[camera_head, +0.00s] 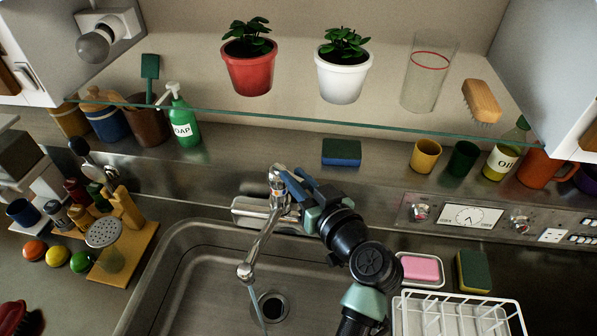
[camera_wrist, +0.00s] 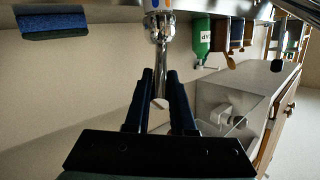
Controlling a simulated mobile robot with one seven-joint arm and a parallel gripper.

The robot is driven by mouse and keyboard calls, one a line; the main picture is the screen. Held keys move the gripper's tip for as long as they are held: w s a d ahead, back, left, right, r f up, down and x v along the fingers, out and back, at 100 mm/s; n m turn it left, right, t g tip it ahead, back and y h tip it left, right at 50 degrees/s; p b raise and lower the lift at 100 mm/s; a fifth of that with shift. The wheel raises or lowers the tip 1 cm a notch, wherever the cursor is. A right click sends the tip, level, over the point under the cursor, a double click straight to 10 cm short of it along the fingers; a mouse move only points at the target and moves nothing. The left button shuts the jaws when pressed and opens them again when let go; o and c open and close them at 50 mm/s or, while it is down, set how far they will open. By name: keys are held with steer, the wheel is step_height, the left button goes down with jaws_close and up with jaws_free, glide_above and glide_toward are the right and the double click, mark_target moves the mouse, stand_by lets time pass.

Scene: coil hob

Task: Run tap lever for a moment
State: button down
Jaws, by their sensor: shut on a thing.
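The chrome tap (camera_head: 262,240) stands at the back edge of the steel sink, its spout reaching forward over the basin. A thin bluish stream of water (camera_head: 257,304) falls from the spout end beside the drain. My gripper (camera_head: 289,184) is at the top of the tap, coming in from the right, with its dark blue fingers shut on the tap lever. In the wrist view my gripper (camera_wrist: 161,90) has the metal tap lever (camera_wrist: 160,60) between its fingers. The fingers hide part of the lever in the head view.
A glass shelf (camera_head: 330,123) with potted plants and a glass crosses above the tap. A blue sponge (camera_head: 341,152) lies on the ledge behind. A soap dish (camera_head: 420,268) and white rack (camera_head: 455,312) stand right; a wooden tray (camera_head: 128,247) with utensils stands left.

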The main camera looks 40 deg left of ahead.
steer(key=shift+a+r+h+p, duration=0.15)
steer(key=shift+r+h+p, duration=0.15)
steer(key=shift+r+p, duration=0.15)
steer(key=shift+f, duration=0.1)
steer(key=c, duration=0.8)
jaws_free()
steer(key=shift+o, duration=0.2)
steer(key=b+v, duration=0.4)
steer(key=v, duration=0.9)
steer(key=shift+w, duration=0.25)
